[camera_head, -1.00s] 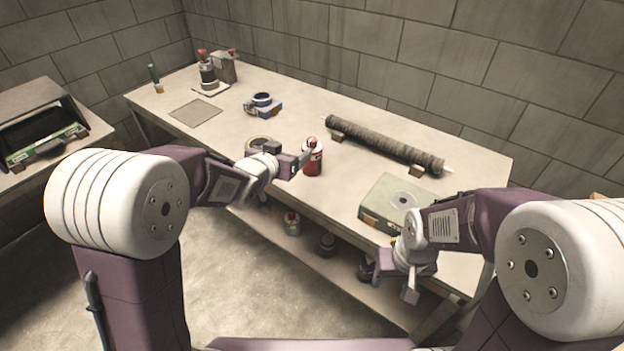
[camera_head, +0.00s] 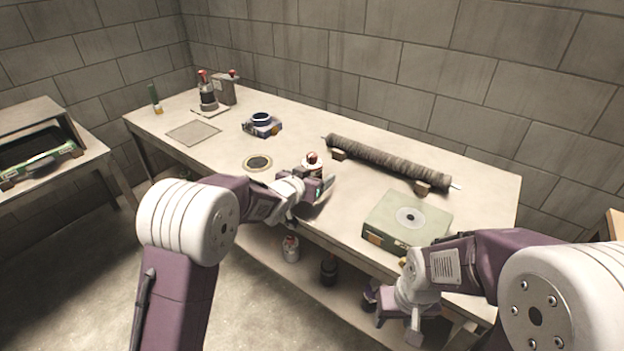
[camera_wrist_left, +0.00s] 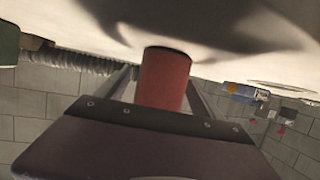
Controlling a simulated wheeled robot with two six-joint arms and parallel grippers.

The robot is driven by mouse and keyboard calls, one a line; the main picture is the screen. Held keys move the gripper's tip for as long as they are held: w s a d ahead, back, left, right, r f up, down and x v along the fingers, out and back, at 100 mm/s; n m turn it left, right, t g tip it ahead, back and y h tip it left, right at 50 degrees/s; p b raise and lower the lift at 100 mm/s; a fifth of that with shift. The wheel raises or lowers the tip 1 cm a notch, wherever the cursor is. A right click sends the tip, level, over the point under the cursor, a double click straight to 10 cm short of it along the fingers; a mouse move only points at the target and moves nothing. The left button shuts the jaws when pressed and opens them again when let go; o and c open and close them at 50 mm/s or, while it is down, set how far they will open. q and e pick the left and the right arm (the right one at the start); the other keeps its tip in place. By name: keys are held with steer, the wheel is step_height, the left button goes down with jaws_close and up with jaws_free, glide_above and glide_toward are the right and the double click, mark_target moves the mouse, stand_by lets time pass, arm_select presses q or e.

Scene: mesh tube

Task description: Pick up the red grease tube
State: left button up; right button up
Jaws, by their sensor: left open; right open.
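The red grease tube (camera_head: 312,162) stands upright near the front edge of the workbench in the head view. Its lower part is hidden behind my left gripper (camera_head: 322,190). In the left wrist view, which is upside down, the red tube (camera_wrist_left: 164,78) shows between the two open fingers of my left gripper (camera_wrist_left: 160,88). I cannot tell whether either finger touches it. My right gripper (camera_head: 396,322) is open and empty, low in front of the bench's front edge.
A lower shelf holds a small bottle (camera_head: 291,249).

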mark_target(314, 163)
arm_select(q)
steer(key=shift+x, duration=0.75)
steer(key=shift+s, duration=0.1)
steer(key=shift+c, duration=0.4)
steer(key=c, duration=1.5)
steer(key=shift+c, duration=0.2)
steer(key=shift+r, duration=0.15)
step_height(314, 163, up, 5)
steer(key=shift+s+d+f+p, duration=0.1)
steer(key=shift+d+f+p, duration=0.1)
steer(key=shift+p, duration=0.8)
steer(key=s+d+r+p, duration=0.1)
steer(key=s+d+r, duration=0.5)
steer(key=d, duration=0.3)
steer(key=shift+d+r+p, duration=0.15)
steer(key=shift+d+p, duration=0.1)
steer(key=shift+p, duration=0.15)
